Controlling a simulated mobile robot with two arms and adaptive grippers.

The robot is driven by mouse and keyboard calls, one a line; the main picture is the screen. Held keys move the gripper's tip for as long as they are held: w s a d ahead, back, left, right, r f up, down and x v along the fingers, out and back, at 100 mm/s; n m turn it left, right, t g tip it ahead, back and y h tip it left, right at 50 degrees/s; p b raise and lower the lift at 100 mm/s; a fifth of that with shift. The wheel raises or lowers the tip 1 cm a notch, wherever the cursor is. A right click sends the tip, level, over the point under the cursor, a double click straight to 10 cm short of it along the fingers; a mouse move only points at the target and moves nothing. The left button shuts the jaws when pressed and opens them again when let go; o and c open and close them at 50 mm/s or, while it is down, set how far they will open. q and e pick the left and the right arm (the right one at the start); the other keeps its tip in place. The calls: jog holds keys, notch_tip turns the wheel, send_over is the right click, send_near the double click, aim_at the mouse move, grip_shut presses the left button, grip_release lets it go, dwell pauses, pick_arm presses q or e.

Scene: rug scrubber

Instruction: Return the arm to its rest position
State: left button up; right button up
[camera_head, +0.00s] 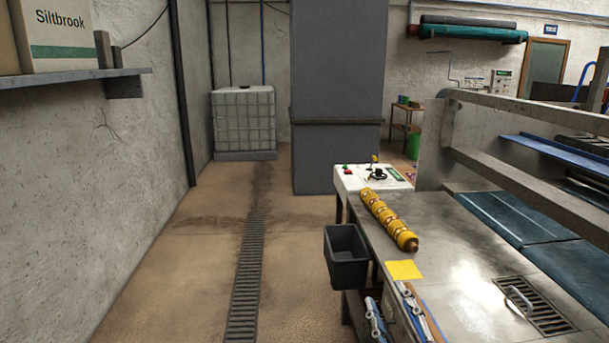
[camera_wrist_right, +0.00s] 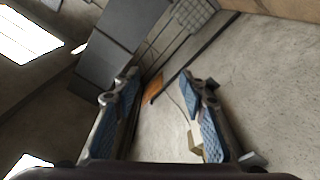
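My right gripper (camera_head: 387,296) shows at the bottom of the head view, in front of the metal table's left edge, with its fingers pointing up and apart. In the right wrist view the right gripper (camera_wrist_right: 160,85) has two blue-padded fingers spread wide, with nothing between them. The rest of the right arm is out of the head view. My left gripper does not show in either view.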

jog(key=s+d+f+m+g+h, duration=0.2)
jog(key=s+f, duration=0.1)
jog(key=f, duration=0.3)
jog(key=s+d+f+m+g+h, duration=0.1)
jog(key=s+d+f+m+g, duration=0.15)
jog(key=f, duration=0.35)
jog(key=s+f+m+g, duration=0.1)
jog(key=s+f+g, duration=0.6)
jog(key=s, duration=0.5)
jog(key=s+f+m+g, duration=0.1)
jog(key=s+f+g, duration=0.3)
jog(key=s+f, duration=0.7)
jog(key=s+f+g, duration=0.1)
jog(key=s+f, duration=0.1)
jog(key=f, duration=1.1)
jog(key=s+f, duration=0.2)
jog(key=f, duration=1.2)
jog(key=s+d+f+g, duration=0.1)
jog(key=s+d+f, duration=0.2)
jog(key=s+f, duration=1)
jog(key=s, duration=0.3)
jog(key=shift+f+y, duration=0.3)
jog(key=shift+f, duration=0.05)
